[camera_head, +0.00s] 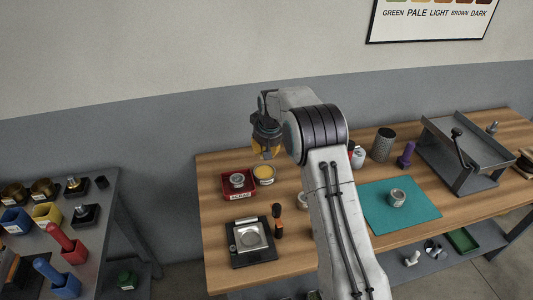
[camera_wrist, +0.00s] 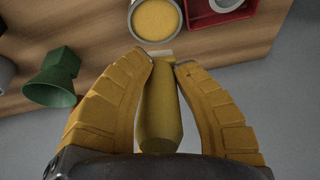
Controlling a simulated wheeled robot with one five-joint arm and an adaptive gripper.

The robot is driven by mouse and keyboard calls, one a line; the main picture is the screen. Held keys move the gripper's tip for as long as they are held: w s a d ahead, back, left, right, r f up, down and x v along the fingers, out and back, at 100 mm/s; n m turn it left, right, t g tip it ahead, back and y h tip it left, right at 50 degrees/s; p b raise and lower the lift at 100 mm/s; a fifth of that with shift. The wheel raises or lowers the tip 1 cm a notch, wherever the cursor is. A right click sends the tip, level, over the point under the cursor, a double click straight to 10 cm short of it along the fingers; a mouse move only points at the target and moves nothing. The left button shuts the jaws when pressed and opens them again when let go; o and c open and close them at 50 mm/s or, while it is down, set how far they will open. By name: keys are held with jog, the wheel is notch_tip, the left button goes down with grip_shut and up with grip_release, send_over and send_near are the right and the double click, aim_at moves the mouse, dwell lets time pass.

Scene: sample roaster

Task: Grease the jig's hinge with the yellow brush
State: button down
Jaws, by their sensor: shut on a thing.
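My gripper (camera_head: 267,148) is above the back left of the wooden table. In the wrist view its yellow fingers (camera_wrist: 162,62) are shut on the yellow brush (camera_wrist: 160,105), seen as a thick handle with a pale end at the fingertips. An open tin of yellow paste (camera_head: 264,175) stands under the gripper; in the wrist view the tin (camera_wrist: 154,20) lies just beyond the brush's pale end. I cannot tell whether they touch. A black-based device with a silver plate (camera_head: 252,236), apparently the jig, lies near the table's front left. Its hinge is too small to make out clearly.
A red labelled tray (camera_head: 238,195) holding a metal part is left of the tin. A black and orange tool (camera_head: 278,222) stands beside the jig. A teal mat (camera_head: 405,218) lies right of my arm. A green funnel-shaped thing (camera_wrist: 52,80) shows in the wrist view.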

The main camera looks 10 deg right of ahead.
jog(key=shift+f+b, duration=1.4)
jog(key=shift+f, duration=1.45)
jog(key=shift+f+b, duration=0.45)
jog(key=shift+f, duration=0.1)
jog(key=shift+r, duration=0.15)
jog(key=shift+r+p, duration=2.3)
jog(key=shift+r, duration=1.1)
